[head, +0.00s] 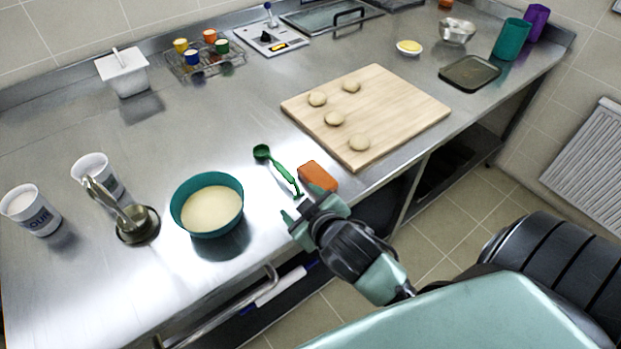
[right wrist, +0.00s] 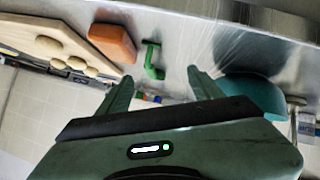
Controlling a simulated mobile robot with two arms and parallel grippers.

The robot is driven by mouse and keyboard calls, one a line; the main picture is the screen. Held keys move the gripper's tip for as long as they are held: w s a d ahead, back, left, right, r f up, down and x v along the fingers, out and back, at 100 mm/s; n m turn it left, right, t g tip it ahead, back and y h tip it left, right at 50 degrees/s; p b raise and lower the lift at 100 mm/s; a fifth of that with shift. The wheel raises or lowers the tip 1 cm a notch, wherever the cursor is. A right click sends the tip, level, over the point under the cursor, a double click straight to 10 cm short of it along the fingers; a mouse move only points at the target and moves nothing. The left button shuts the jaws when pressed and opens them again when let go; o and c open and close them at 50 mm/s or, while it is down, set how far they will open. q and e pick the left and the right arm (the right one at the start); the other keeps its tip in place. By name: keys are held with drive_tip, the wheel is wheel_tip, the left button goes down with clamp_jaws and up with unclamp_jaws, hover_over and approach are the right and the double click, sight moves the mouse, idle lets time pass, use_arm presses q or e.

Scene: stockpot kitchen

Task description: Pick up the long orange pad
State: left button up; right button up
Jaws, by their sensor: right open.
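The orange pad (head: 318,177) lies on the steel counter, near its front edge, between the wooden board and the green scoop. It also shows in the right wrist view (right wrist: 113,42), above and left of the fingertips. My right gripper (head: 304,203) is open and empty at the counter's front edge, just nearer than the pad and apart from it as far as I can tell. Its two fingers also show spread in the right wrist view (right wrist: 157,80). My left gripper is in neither view.
A green scoop (head: 279,170) lies just left of the pad. A wooden board (head: 405,105) with several dough pieces is to the right and behind. A teal bowl (head: 180,217) of batter stands left. Bare steel lies behind the scoop.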

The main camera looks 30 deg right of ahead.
drive_tip(key=w+a+r+n+t+y, duration=0.25)
drive_tip(key=w+r+t, duration=0.2)
drive_tip(key=r, duration=0.35)
drive_tip(key=w+a+r+n+t+y, duration=0.25)
drive_tip(key=w+r+n+t, duration=0.2)
drive_tip(key=r, duration=0.35)
drive_tip(key=s+a+r+n+g+y, duration=0.1)
drive_tip(key=a+r+n+g+y, duration=0.1)
drive_tip(key=a+n+g+y, duration=0.6)
drive_tip(key=s+a+r+n+g+y, duration=0.25)
drive_tip(key=a+n+y, duration=0.35)
drive_tip(key=n, duration=0.6)
drive_tip(key=n+g+h, duration=0.6)
drive_tip(key=g+h, duration=0.2)
drive_tip(key=h, duration=0.9)
approach(317, 174)
drive_tip(key=shift+a+f, duration=0.45)
drive_tip(key=shift+d+f, duration=0.25)
drive_tip(key=f+p, duration=0.1)
drive_tip(key=f, duration=0.1)
drive_tip(key=f+p, duration=0.1)
drive_tip(key=f, duration=0.1)
drive_tip(key=w+f+p, duration=0.1)
drive_tip(key=f, duration=0.1)
drive_tip(key=shift+f, duration=0.15)
drive_tip(key=shift+w+f, duration=0.1)
drive_tip(key=shift+f, duration=0.3)
